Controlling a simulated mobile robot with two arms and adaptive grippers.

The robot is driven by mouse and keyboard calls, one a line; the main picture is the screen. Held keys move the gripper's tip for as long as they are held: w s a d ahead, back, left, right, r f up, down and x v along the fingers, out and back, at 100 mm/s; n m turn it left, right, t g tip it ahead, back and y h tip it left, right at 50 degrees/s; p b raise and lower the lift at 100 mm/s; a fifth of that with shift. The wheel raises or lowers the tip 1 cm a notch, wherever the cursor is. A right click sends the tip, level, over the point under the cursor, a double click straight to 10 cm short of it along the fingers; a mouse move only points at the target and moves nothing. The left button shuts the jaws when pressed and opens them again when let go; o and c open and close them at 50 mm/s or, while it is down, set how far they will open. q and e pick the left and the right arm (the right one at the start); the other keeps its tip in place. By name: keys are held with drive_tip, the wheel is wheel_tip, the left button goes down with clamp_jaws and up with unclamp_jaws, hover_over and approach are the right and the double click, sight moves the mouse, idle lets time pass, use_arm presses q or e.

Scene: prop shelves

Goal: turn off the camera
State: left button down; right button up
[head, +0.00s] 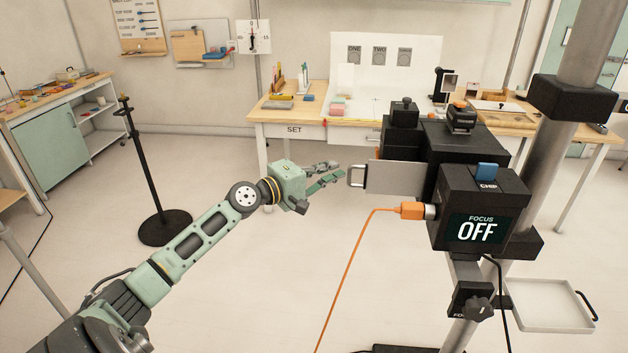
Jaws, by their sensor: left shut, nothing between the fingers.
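The camera (465,160) is a large black box unit on a stand at the right. Its front box carries a dark screen (477,229) reading "FOCUS OFF". A blue piece (487,171) marked "CHIP" sits on top of that box. An orange plug (411,210) with an orange cable is seated in its left side. A grey plate with a handle (357,176) sticks out to the left. My left gripper (338,170) is shut and empty, just left of the handle, with a small apparent gap. My right gripper is not in view.
A thick grey post (550,165) stands close behind the camera at the right. A flat tray (548,304) is at the lower right. A black stand (164,227) is at the left. A wooden table (292,115) is behind; the middle floor is clear.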

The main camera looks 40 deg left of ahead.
use_arm(q)
drive_tip(key=v, duration=0.3)
drive_tip(key=b+v, duration=0.1)
drive_tip(key=shift+s+a+f, duration=0.3)
drive_tip(key=shift+a+f, duration=0.05)
drive_tip(key=shift+f, duration=0.05)
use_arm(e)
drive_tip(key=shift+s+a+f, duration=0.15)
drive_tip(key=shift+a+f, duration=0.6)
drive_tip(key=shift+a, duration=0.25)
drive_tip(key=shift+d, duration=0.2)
